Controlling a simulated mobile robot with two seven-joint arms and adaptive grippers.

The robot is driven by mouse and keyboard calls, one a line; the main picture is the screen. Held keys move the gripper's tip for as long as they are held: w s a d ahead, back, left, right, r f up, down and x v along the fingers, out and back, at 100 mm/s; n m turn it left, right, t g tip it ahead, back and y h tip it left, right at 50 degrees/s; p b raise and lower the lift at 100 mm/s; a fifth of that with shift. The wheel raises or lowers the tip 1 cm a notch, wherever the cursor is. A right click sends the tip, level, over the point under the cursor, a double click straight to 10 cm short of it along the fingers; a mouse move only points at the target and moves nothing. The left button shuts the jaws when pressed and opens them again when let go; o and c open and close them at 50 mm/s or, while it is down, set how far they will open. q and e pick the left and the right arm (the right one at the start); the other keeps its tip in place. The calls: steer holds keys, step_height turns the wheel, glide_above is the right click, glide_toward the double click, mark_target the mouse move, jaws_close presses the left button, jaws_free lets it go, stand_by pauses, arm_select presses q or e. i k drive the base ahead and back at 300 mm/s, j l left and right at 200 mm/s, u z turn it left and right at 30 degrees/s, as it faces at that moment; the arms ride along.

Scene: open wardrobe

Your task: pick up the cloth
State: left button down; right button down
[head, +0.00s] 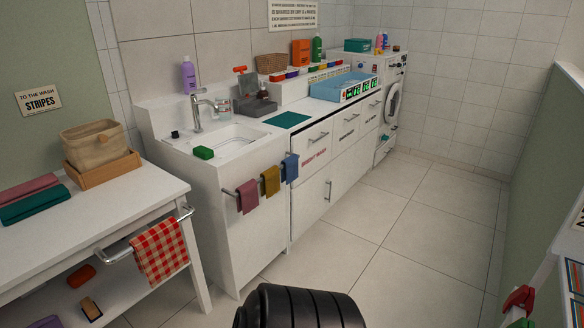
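A red and white checked cloth (160,250) hangs over the metal rail at the end of the white table on the left. Three small cloths hang on the rail at the front of the sink unit: a pink one (248,197), a mustard one (270,181) and a blue one (290,168). A flat teal cloth or mat (286,120) lies on the counter right of the sink. Folded red (28,189) and green (35,204) textiles lie on the table. I cannot tell which one the task names. Neither gripper shows in the head view.
The white table (75,231) holds a fabric basket (93,144) in a wooden tray. A white washing machine (392,100) stands at the far end. The tiled floor (400,240) is clear in the middle. Shelving (550,290) edges in lower right.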

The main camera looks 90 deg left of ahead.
mark_target(270, 186)
steer(key=u, duration=2.95)
steer(key=i+l+u, duration=0.2)
steer(key=i+l, duration=0.5)
steer(key=i, duration=0.15)
